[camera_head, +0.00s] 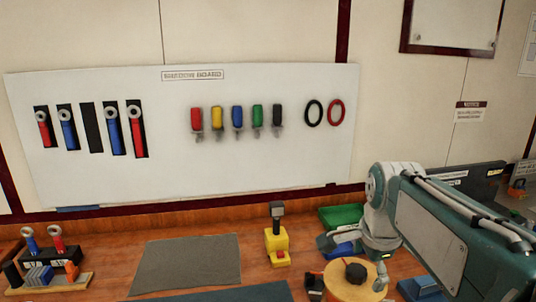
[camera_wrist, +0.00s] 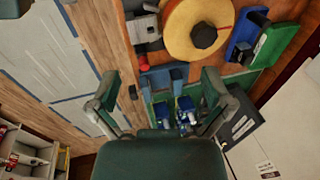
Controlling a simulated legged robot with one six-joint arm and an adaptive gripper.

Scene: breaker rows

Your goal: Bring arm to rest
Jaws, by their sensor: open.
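My gripper (camera_wrist: 160,105) is open in the wrist view, with its two fingers spread wide apart. Nothing is held between the fingers. Blue objects (camera_wrist: 186,112) show in the gap between them, beyond the fingertips. In the head view my arm reaches in from the right side, bent over the right part of the wooden bench (camera_head: 215,222). Its wrist end hangs above the bench near a round tan disc (camera_head: 352,290), which also shows in the wrist view (camera_wrist: 190,30). The exact fingertips are hard to make out in the head view.
A white board (camera_head: 170,110) on the wall holds red and blue tools, several coloured pieces and two rings. A yellow device (camera_head: 277,245), a green bin (camera_head: 338,215) and a rack (camera_head: 48,262) stand on the bench. A grey mat (camera_head: 188,262) lies bare at centre left.

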